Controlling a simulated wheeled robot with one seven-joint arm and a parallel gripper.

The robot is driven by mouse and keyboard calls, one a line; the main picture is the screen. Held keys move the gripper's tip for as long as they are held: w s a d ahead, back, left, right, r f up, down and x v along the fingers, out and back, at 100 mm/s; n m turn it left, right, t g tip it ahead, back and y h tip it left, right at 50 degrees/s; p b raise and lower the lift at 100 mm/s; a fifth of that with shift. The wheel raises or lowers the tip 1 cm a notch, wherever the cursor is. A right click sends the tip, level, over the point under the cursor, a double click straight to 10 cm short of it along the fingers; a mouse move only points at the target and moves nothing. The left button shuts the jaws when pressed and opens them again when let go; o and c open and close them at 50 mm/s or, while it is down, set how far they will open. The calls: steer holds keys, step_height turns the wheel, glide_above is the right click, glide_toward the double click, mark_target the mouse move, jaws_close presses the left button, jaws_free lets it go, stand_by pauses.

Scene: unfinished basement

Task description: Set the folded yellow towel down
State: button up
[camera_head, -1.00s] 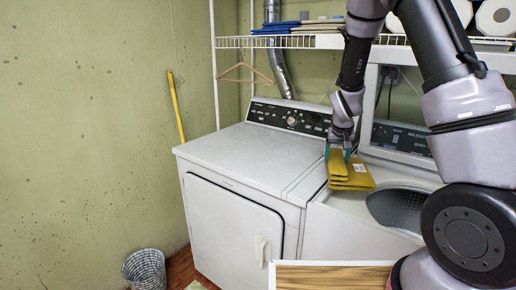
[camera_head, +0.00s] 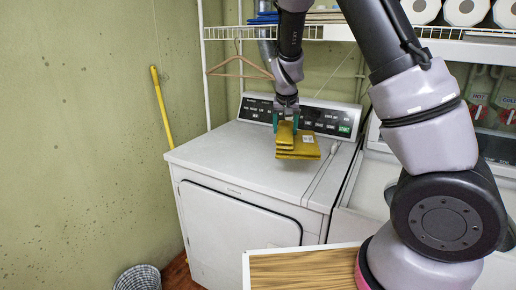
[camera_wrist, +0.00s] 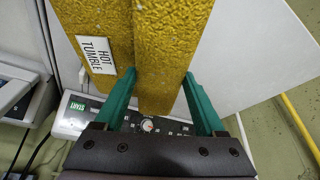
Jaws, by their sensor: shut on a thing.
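The folded yellow towel (camera_head: 298,148) is over the right part of the white dryer's top (camera_head: 235,152), in front of the control panel (camera_head: 325,119). My gripper (camera_head: 285,121) points down and is shut on the towel's back edge. In the wrist view the towel (camera_wrist: 168,45) lies between the green fingers of my gripper (camera_wrist: 160,105), and a white tag reading "HOT TUMBLE" (camera_wrist: 97,55) shows on it. I cannot tell whether the towel touches the dryer top.
The dryer top left of the towel is clear. A wire shelf (camera_head: 230,31) with a hanger (camera_head: 240,66) is above. A wooden-topped surface (camera_head: 300,270) is in front, a wire basket (camera_head: 138,278) on the floor, and a yellow pole (camera_head: 161,103) leans on the wall.

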steer(key=shift+w+a+f, duration=0.1)
steer(key=shift+a+f, duration=0.05)
steer(key=shift+a, duration=0.1)
step_height(320, 180, down, 10)
steer(key=shift+a+r, duration=0.1)
steer(key=shift+r, duration=0.15)
steer(key=shift+f, duration=0.15)
steer(key=o, duration=1.5)
steer(key=shift+o, duration=0.2)
